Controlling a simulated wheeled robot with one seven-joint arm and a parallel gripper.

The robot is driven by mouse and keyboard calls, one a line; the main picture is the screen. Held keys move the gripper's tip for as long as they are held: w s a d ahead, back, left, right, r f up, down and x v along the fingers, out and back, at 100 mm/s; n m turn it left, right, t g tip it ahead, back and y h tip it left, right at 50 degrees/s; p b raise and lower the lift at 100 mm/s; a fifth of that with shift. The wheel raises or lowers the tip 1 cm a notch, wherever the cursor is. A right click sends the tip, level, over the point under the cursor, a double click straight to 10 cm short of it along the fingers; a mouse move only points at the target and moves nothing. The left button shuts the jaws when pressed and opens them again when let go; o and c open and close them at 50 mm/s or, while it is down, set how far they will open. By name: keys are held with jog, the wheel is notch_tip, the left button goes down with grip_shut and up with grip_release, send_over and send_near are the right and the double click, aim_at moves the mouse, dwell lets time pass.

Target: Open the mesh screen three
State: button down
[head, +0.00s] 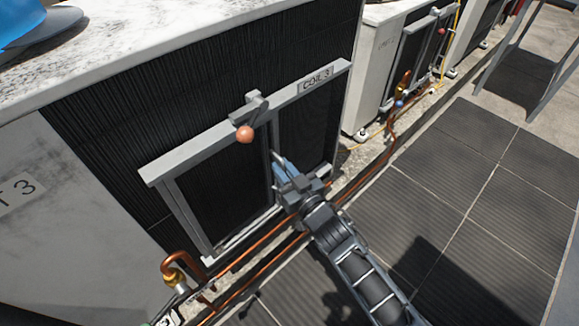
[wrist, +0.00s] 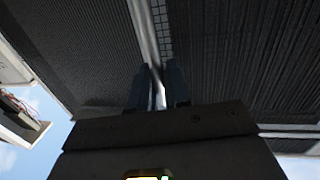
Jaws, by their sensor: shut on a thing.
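The mesh screen three (head: 225,170) is a dark panel in a grey frame on the condenser's side, under a rail labelled COIL 3 (head: 318,84). A grey upright bar (head: 271,150) stands near the middle of the frame and also shows in the wrist view (wrist: 146,30). My gripper (head: 279,163) is at this bar from the front, its fingers (wrist: 159,72) on either side of it and shut on it. A grey latch piece with an orange ball knob (head: 245,134) sits on the top rail, up and left of my gripper. The exact contact is partly hidden by my fingers.
Copper pipes (head: 255,247) run low along the condenser's foot, with a brass valve (head: 174,275) at lower left. Another condenser (head: 385,50) stands further back at right. Grey floor tiles (head: 455,185) at right are mostly clear, and a metal leg (head: 556,82) stands at far right.

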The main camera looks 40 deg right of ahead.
jog(key=c, duration=1.3)
grip_release()
jog(key=shift+o, duration=0.2)
jog(key=s+a, duration=0.1)
jog(key=s, duration=0.6)
jog(key=shift+s+a+p, duration=0.15)
jog(key=shift+s+p, duration=0.15)
jog(key=shift+s, duration=0.05)
jog(key=s+a+r+p, duration=0.1)
jog(key=s+a+r, duration=0.15)
jog(key=s, duration=0.35)
jog(key=s+a+r+g+y+p, duration=0.1)
jog(key=s+a+r+p, duration=0.1)
jog(key=s+r, duration=0.3)
jog(key=s+a+r+p, duration=0.1)
jog(key=s+a+r, duration=0.1)
jog(key=s, duration=0.5)
jog(key=s+a+r+n+g+y+p, duration=0.1)
jog(key=s+r+g+p, duration=0.1)
jog(key=s+r, duration=0.9)
notch_tip(320, 180, up, 3)
jog(key=shift+r+n+y+p, duration=0.15)
jog(key=shift+n+y+p, duration=0.15)
jog(key=shift+n+y, duration=0.1)
